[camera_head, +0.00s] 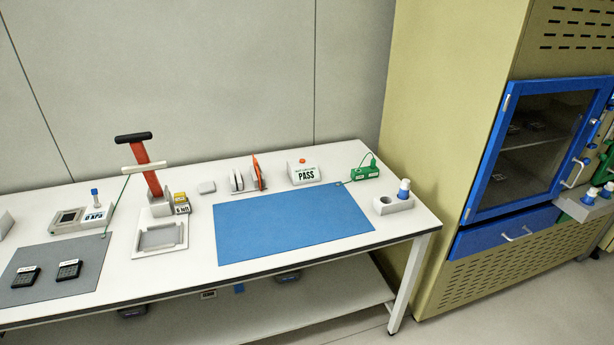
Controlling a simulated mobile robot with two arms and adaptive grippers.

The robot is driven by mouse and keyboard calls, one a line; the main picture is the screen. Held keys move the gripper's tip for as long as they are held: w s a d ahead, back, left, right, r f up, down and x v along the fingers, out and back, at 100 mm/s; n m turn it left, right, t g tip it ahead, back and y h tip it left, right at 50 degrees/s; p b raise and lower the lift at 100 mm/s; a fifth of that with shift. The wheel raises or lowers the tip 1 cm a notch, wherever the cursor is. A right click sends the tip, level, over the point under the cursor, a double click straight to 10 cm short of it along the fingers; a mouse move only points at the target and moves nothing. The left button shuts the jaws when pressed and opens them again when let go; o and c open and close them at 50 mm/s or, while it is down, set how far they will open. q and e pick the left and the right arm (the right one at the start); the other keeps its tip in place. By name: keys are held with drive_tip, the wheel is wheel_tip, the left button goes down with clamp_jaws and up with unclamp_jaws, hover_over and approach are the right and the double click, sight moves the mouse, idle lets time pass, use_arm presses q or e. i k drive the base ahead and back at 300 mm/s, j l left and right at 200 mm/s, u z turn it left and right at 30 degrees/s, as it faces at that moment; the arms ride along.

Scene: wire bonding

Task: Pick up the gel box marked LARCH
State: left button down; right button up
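Two small black gel boxes with white labels lie on the grey mat at the left of the bench: a left one (25,277) and a right one (69,271). Their labels are too small to read, so I cannot tell which, if either, says LARCH. Some small dark items (535,125) also show dimly behind the glass of the blue cabinet door, too unclear to name. Neither of my grippers is in view.
A blue mat (290,222) lies bare on the bench (410,222). The blue cabinet door (482,190) is shut.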

sight(67, 271)
drive_tip(key=j+u, duration=0.1)
drive_tip(key=u, duration=0.8)
drive_tip(key=j+u, duration=0.1)
drive_tip(key=u, duration=0.3)
drive_tip(key=i+u, duration=0.1)
drive_tip(key=u, duration=0.35)
drive_tip(key=i+j+u, duration=0.1)
drive_tip(key=i, duration=0.45)
drive_tip(key=j, duration=0.05)
